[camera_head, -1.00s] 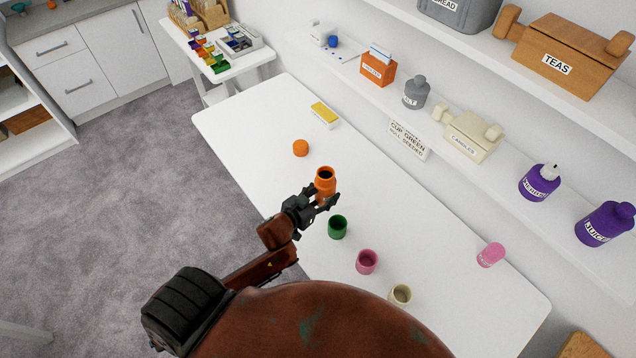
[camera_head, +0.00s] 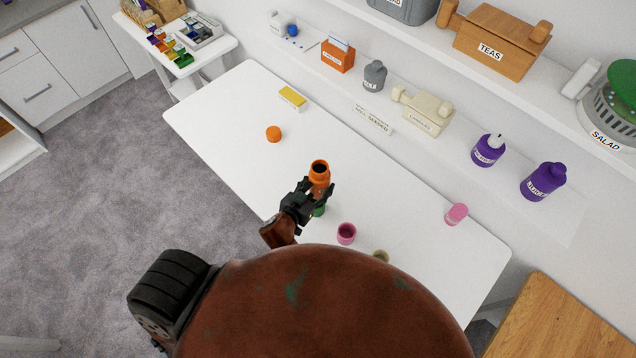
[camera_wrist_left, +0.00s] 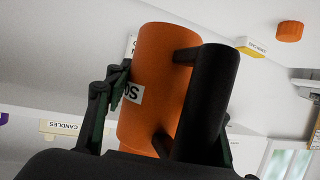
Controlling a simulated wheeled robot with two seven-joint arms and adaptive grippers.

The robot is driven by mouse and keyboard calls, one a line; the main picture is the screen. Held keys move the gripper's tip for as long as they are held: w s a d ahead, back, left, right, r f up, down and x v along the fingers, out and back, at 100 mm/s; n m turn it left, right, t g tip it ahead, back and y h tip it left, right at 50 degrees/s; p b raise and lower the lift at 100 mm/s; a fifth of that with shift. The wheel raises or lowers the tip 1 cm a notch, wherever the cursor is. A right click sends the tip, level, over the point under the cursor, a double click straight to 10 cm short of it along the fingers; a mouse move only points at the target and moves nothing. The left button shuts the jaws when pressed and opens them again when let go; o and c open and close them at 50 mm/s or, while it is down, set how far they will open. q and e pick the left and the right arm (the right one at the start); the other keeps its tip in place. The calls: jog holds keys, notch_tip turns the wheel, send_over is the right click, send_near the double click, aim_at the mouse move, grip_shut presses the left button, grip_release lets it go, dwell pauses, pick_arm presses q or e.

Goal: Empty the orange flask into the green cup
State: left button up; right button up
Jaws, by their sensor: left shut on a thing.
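The orange flask (camera_head: 319,172) is upright, with its dark open mouth facing up. My left gripper (camera_head: 316,190) is shut on its body. In the left wrist view the flask (camera_wrist_left: 160,85) fills the middle, with part of a label and a black upright bar beside it. The green cup (camera_head: 319,211) shows only in part in the head view, just below the flask and gripper, which hide the rest. I cannot tell the height of the flask above it. The right gripper is not in view.
An orange cap (camera_head: 273,134) and a yellow-and-white block (camera_head: 292,98) lie on the white table (camera_head: 225,115). A pink cup (camera_head: 346,233), a partly hidden beige cup (camera_head: 381,256) and a pink container (camera_head: 456,214) are to the right. Wall shelves with labelled containers run behind.

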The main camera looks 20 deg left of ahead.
aim_at(317, 196)
pick_arm(q)
jog(key=shift+r, duration=0.1)
jog(key=shift+p, duration=0.35)
jog(key=shift+n+g+h, duration=0.3)
jog(key=shift+n+g, duration=0.1)
jog(key=shift+g, duration=0.1)
jog(key=shift+s+d+f+p, duration=0.15)
jog(key=shift+f, duration=0.5)
jog(key=shift+s+d+f+p, duration=0.15)
jog(key=shift+d+f, duration=0.05)
jog(key=shift+f, duration=0.5)
jog(key=shift+s+d+f+p, duration=0.15)
jog(key=shift+f, duration=0.5)
jog(key=shift+s+d+n+g+h, duration=0.3)
jog(key=shift+s+d+n+g, duration=0.1)
jog(key=shift+s+d, duration=0.15)
notch_tip(317, 196, down, 8)
jog(key=s+d+n+g+h, duration=0.2)
jog(key=g, duration=0.1)
jog(key=shift+s+d+r+h, duration=0.15)
jog(key=shift+s+d+h, duration=0.05)
jog(key=shift+d+h, duration=0.1)
jog(key=shift+s+d+n+g+h, duration=0.2)
jog(key=shift+n+g+h, duration=0.1)
jog(key=shift+n+g, duration=0.1)
